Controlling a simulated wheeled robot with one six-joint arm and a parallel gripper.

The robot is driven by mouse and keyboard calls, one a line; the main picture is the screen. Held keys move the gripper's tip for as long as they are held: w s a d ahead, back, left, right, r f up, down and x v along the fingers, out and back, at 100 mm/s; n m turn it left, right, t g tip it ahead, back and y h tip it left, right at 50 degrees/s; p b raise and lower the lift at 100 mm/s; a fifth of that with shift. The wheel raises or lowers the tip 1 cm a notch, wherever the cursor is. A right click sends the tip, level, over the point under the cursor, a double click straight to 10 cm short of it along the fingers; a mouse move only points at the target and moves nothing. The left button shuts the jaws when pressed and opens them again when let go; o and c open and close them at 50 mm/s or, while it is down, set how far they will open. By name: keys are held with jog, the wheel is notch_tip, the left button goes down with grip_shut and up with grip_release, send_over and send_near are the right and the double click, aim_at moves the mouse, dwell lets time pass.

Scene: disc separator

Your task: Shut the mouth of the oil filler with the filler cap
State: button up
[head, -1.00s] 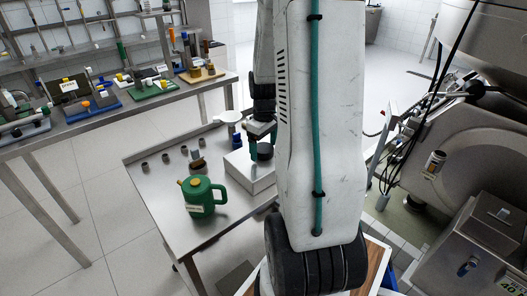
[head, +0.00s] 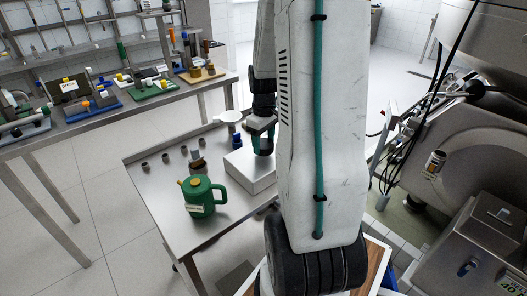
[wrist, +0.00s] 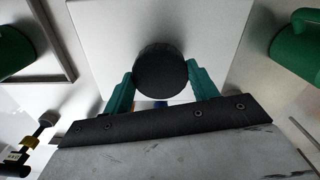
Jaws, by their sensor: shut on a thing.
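My gripper (wrist: 160,84) is shut on a round black cap, which I take to be the filler cap (wrist: 160,66). Its two teal fingers press the cap's opposite sides in the wrist view. In the head view my gripper (head: 263,142) is over the pale box (head: 250,171) on the steel table. The cap is small and partly hidden there, and its gap above the box is hard to judge. A short upright fitting with an open-looking top (head: 435,162) on the machine at right may be the oil filler; I cannot tell for sure.
A green oil can (head: 202,197) stands on the steel table (head: 160,188) beside the box. Black cables (head: 408,143) hang before the machine (head: 468,150). My arm hides the middle.

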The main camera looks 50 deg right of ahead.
aim_at(264, 144)
jog(key=shift+r, duration=0.6)
jog(key=shift+r, duration=0.1)
jog(key=shift+r, duration=2.4)
